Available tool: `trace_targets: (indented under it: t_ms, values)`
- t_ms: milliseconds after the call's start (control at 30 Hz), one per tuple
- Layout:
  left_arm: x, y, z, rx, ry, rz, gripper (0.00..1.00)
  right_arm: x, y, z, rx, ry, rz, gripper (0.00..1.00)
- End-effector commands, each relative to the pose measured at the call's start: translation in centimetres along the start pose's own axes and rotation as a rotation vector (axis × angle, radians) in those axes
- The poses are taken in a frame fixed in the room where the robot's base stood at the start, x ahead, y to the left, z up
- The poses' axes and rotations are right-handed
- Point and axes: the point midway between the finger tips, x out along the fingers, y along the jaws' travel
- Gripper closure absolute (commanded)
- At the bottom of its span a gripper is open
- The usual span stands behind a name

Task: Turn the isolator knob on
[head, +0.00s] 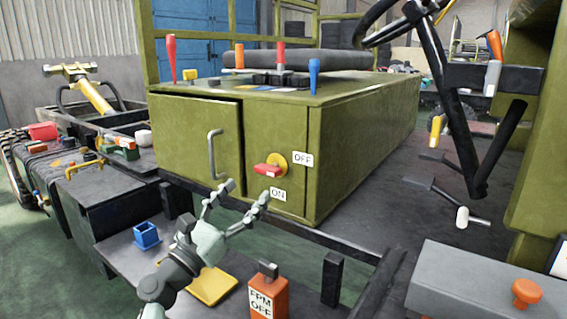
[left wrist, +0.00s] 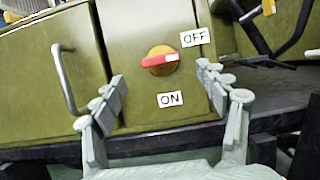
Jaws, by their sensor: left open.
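The isolator knob (head: 268,170) has a red handle on a round yellow base, on the front of the green box. It also shows in the left wrist view (left wrist: 160,60), its handle lying nearly level and its pale-marked right end towards the OFF label (left wrist: 195,37). The ON label (left wrist: 170,99) sits below the knob. My left gripper (head: 244,192) is open and empty in front of the box, a little below the knob. In the left wrist view the knob appears between and beyond the fingertips (left wrist: 160,77), apart from them. My right gripper is not in view.
A grey door handle (head: 212,154) stands out left of the knob. A steering wheel column (head: 440,75) is at the right.

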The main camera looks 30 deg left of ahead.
Motion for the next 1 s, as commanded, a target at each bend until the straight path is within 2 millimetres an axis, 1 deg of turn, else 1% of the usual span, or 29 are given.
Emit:
trace_targets:
  t_ms: [100, 200, 267, 300, 500, 600, 733, 967, 1000]
  values:
    - [0.3, 0.0, 0.0, -0.003, 0.000, 0.002, 0.26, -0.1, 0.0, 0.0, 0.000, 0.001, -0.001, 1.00]
    - [1.5, 0.0, 0.1, -0.004, -0.002, 0.002, 0.26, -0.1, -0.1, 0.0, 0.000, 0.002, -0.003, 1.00]
    - [2.4, -0.1, 0.2, -0.004, -0.002, 0.001, 0.26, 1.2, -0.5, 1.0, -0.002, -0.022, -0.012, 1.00]
    - [3.1, -0.1, 0.2, -0.005, -0.003, 0.001, 0.26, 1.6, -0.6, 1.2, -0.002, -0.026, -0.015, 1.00]
    - [6.2, -0.1, 0.1, -0.003, -0.001, 0.000, 0.26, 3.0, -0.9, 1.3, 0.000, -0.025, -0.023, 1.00]
    - [7.2, -0.1, 0.0, -0.003, 0.000, 0.001, 0.26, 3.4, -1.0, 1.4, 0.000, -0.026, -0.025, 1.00]
    - [7.8, 0.0, -0.1, -0.002, 0.001, 0.001, 0.26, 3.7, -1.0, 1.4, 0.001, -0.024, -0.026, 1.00]
    - [7.8, -0.1, -0.1, -0.002, 0.001, 0.001, 0.26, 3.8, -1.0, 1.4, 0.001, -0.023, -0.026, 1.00]
    - [7.8, -0.1, -0.1, -0.002, 0.001, 0.001, 0.30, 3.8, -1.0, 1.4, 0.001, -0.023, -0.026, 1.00]
